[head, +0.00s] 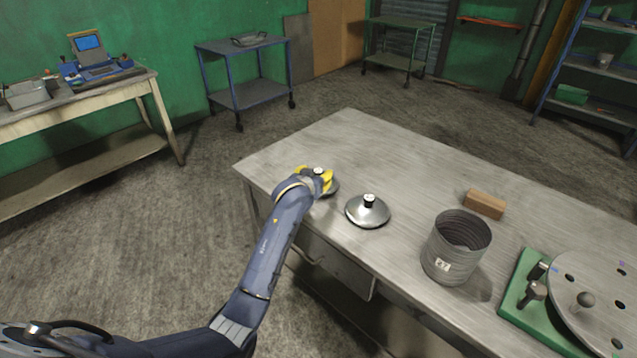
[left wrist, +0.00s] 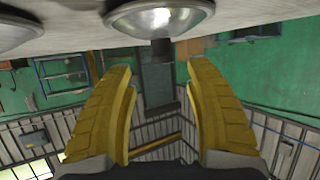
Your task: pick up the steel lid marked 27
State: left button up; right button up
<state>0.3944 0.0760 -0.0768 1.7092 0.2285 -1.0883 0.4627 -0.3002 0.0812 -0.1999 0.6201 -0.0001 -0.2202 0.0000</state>
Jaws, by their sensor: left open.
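Two domed steel lids with black knobs lie on the grey worktable. One lid (head: 333,189) is partly hidden under my left gripper (head: 317,177); the other lid (head: 368,213) lies to its right, clear. I cannot read a number on either. In the left wrist view, a lid (left wrist: 160,17) shows at the top with its dark knob (left wrist: 162,50) pointing down, lined up with the gap between the yellow fingers (left wrist: 158,78). The fingers are open and empty, with the knob just past their tips. My right gripper is not in view.
A ribbed grey pot (head: 455,245) marked 27 stands on the worktable (head: 400,165), right of the lids. Behind it lies a wooden block (head: 485,204). A green base (head: 530,310) with a perforated disc (head: 600,290) is at the right. The table's far left is clear.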

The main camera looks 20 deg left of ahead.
aim_at(318, 172)
pick_arm(q)
jog(key=shift+x, duration=2.6)
jog(key=shift+a+f, duration=0.15)
jog(key=shift+c, duration=0.3)
grip_shut()
